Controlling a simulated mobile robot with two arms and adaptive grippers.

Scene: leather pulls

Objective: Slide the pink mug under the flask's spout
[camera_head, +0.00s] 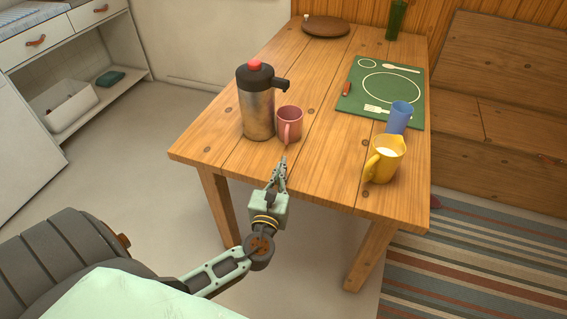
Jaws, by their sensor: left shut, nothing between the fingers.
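The pink mug (290,123) stands upright on the wooden table, close to the right side of the flask, with its handle toward me. The flask (258,112) is a metal cylinder with a dark top and a red button. Its dark spout (279,84) points right, above the mug's rim; I cannot tell whether it is exactly over the opening. My left gripper (283,162) is shut and empty, just in front of the mug's handle near the table's front edge. Whether it touches the handle is hard to tell. My right gripper is not in view.
On the table (225,150), a yellow jug (383,162) with white contents and a blue cup (399,117) stand right. A green placemat (352,101), a round brown board (325,27) and a green glass (397,20) are further back. A wooden bench (490,125) stands right.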

